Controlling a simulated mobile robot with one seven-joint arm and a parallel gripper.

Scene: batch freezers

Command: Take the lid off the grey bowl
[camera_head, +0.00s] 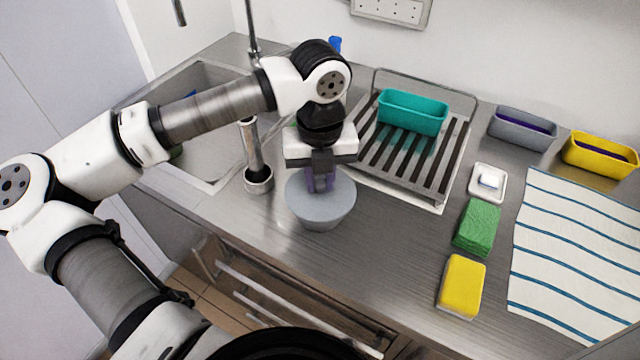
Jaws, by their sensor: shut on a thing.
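The grey bowl (321,222) stands on the steel counter, left of the middle of the view. A flat grey lid (336,205) covers its top, and I see no clear gap between lid and bowl. My gripper (321,190) points down over the middle of the lid. It is shut on the lid's purple handle (311,180), which is mostly hidden by the fingers.
A sink (205,85) lies to the left, with a metal cylinder (257,165) close beside the bowl. A dish rack (430,170) holding a teal container (412,112) stands behind right. Green (478,228) and yellow sponges (461,287) and a striped towel (575,255) lie right.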

